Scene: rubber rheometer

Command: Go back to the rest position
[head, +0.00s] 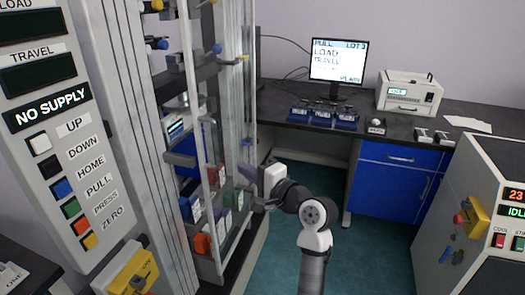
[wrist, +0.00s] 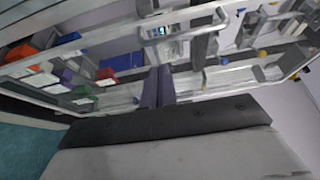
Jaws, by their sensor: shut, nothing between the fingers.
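My gripper (head: 254,172) is at the middle of the head view, in front of the tall metal test frame (head: 240,75). Its dark fingers point left toward the frame's clear guard. In the wrist view the two fingers (wrist: 159,86) are together with nothing between them. A gap between the fingertips and the guard cannot be judged. My arm rises from the bottom of the head view and bends left.
Behind the guard are several coloured blocks, including an orange one (head: 202,244). A button panel (head: 62,170) stands at left. A dark bench (head: 290,112) with a monitor (head: 338,62) is behind. A white cabinet (head: 470,205) stands at right. Green floor (head: 375,260) is open between.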

